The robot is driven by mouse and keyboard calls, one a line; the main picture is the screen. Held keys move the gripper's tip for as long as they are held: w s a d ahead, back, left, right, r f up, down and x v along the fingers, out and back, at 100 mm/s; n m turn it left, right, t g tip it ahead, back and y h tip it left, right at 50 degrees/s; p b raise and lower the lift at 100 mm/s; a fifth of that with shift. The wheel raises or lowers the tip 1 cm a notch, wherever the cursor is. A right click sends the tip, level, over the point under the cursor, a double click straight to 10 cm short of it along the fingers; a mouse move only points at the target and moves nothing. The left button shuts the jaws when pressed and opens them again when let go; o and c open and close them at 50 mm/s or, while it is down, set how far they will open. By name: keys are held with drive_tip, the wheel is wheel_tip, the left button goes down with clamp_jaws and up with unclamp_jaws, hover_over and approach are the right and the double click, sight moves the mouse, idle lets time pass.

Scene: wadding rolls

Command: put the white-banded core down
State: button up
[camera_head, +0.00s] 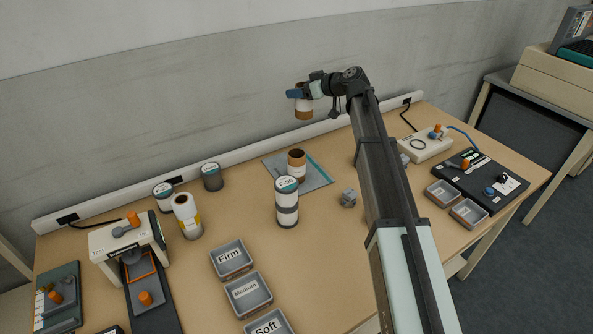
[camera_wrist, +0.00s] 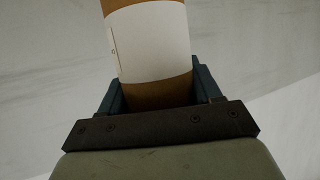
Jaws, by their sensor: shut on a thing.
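The white-banded core, a brown tube with a white band (camera_head: 304,104), is held in the air near the back wall in the head view. My gripper (camera_head: 299,93) is shut on it. In the wrist view the core (camera_wrist: 148,45) stands between the two blue fingers of my gripper (camera_wrist: 152,92), its white band above them and brown below. Its upper end is out of the wrist frame. A second brown core with a white band (camera_head: 296,166) stands upright on a grey mat (camera_head: 318,178) on the table, below and in front of my gripper.
A white-and-grey canister (camera_head: 287,203) stands just in front of the mat. Trays marked Firm (camera_head: 231,258), Medium (camera_head: 249,294) and Soft (camera_head: 268,325) lie in front. A small grey block (camera_head: 348,198) sits right of the canister. Several rolls and a press (camera_head: 125,240) stand left.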

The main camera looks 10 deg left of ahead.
wheel_tip(320, 180, down, 18)
drive_tip(key=shift+f, duration=0.1)
idle(0.7)
drive_tip(key=o, duration=1.1)
drive_tip(key=shift+f, duration=0.1)
drive_tip(key=shift+c, duration=0.2)
drive_tip(key=shift+d+r, duration=0.1)
drive_tip(key=shift+r, duration=0.1)
drive_tip(key=v, duration=1.2)
